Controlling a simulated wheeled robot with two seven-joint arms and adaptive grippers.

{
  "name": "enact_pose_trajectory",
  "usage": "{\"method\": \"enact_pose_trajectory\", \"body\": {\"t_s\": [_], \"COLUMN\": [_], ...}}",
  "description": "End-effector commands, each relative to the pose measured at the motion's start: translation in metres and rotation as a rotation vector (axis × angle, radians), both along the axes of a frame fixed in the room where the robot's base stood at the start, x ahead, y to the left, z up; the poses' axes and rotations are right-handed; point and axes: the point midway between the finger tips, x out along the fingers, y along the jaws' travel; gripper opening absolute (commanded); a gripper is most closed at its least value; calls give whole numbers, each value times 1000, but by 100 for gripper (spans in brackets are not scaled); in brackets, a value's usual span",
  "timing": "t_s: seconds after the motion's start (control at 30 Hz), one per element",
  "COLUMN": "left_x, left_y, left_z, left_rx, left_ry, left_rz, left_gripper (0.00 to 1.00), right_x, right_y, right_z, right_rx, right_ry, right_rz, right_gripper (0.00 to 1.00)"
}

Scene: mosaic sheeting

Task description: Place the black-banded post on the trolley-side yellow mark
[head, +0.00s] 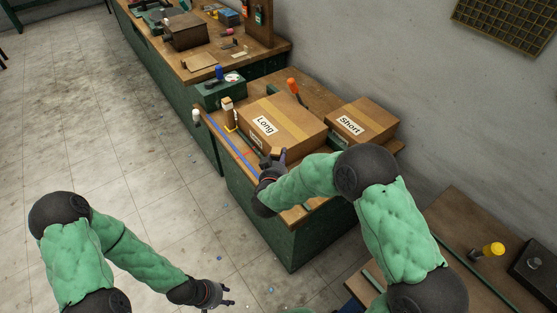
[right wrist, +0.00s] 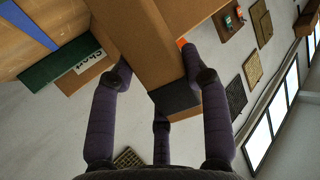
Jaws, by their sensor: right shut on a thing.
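My right gripper (head: 272,160) is over the near edge of the green bench. In the right wrist view its dark fingers (right wrist: 160,90) are closed around a brown wooden post (right wrist: 150,45) with a black band (right wrist: 175,97) at one end. The post is mostly hidden by the hand in the head view. A yellow mark (head: 231,129) shows on the bench top at the foot of another wooden post (head: 228,113) with a pale top. I cannot tell which mark is trolley-side. My left gripper (head: 219,294) is low over the floor, empty, its fingers apart.
A large carton labelled Long (head: 285,120) and a carton labelled Short (head: 362,121) stand on the bench behind the right hand. A blue strip (head: 230,141) runs along the front edge. A green box (head: 220,91) stands beyond. A yellow-topped knob (head: 493,249) is at lower right.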

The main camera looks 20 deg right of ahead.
Motion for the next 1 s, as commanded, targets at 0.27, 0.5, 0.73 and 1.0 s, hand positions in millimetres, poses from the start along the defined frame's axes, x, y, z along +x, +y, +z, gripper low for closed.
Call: {"method": "enact_pose_trajectory", "body": {"t_s": [0.27,0.5,0.73,1.0], "left_x": [0,0,0,0], "left_y": [0,0,0,0], "left_z": [-1,-1,3,21], "left_rx": [0,0,0,0], "left_ry": [0,0,0,0], "left_rz": [0,0,0,0], "left_gripper": [40,40,40,40], "right_x": [0,0,-4,-44], "right_y": [0,0,2,22], "right_z": [-3,-3,3,19], "right_rx": [0,0,0,0], "right_ry": [0,0,1,0], "right_rz": [0,0,1,4], "right_gripper": [69,71,71,71]}}
